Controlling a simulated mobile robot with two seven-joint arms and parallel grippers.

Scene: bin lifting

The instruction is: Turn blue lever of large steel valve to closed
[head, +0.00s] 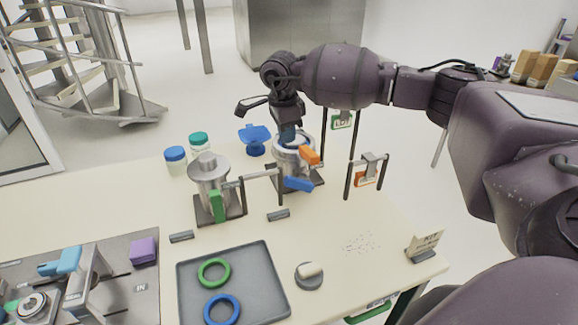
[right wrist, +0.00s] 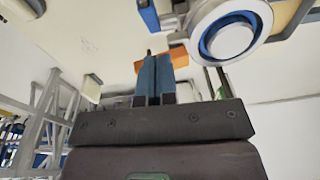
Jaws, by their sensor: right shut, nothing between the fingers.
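The large steel valve (head: 293,160) stands on a dark base on the table, right of the middle. Its blue lever (head: 298,184) points toward the front. An orange lever (head: 309,156) sits higher on its right side. In the right wrist view the round valve top with a blue ring (right wrist: 229,37), the orange lever (right wrist: 178,56) and the blue lever (right wrist: 148,14) show. My right gripper (head: 288,138) points down at the valve top from behind; its blue fingers (right wrist: 154,80) are together and empty, near the orange lever. Whether they touch it I cannot tell. My left gripper is out of view.
A steel canister with a green lever (head: 217,206) stands left of the valve. A blue funnel-like item (head: 255,139) and two lidded jars stand behind. A grey tray (head: 279,279) with green and blue rings lies in front. Thin posts with hanging tags (head: 366,178) stand right of the valve.

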